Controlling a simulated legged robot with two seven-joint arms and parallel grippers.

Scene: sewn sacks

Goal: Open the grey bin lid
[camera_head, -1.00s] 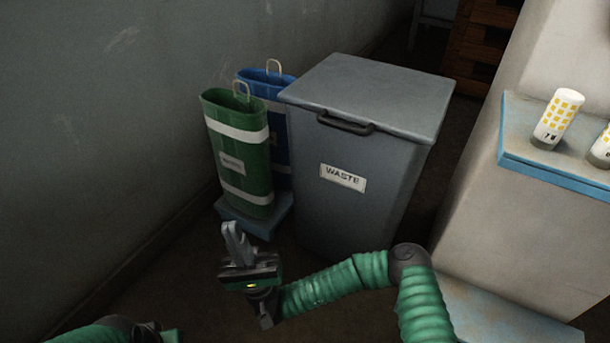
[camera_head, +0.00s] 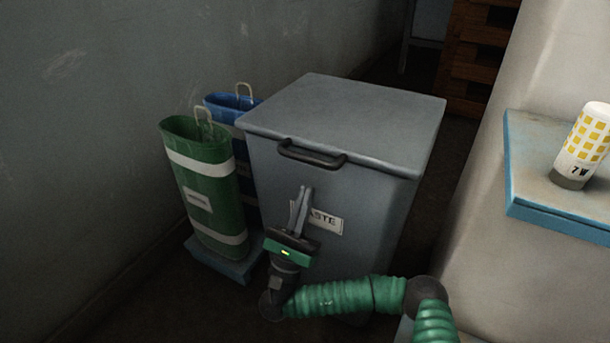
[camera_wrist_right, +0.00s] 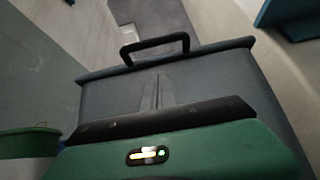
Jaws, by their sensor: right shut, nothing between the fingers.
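The grey bin (camera_head: 385,215) stands upright in the middle of the head view with its lid (camera_head: 345,115) down. A dark handle (camera_head: 312,155) is on the lid's front edge; it also shows in the right wrist view (camera_wrist_right: 155,46). My right gripper (camera_head: 303,190) is shut and empty, pointing up in front of the bin's front face, below the handle and apart from it. It covers part of the WASTE label (camera_head: 328,222). In the right wrist view the closed fingers (camera_wrist_right: 156,80) point toward the handle. My left gripper is out of view.
A green sack (camera_head: 205,190) and a blue sack (camera_head: 240,105) stand on a low blue platform (camera_head: 225,265) left of the bin, near the wall. On the right, a blue-edged shelf (camera_head: 545,205) holds a white and yellow cylinder (camera_head: 585,145). A wooden stack (camera_head: 480,60) is behind.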

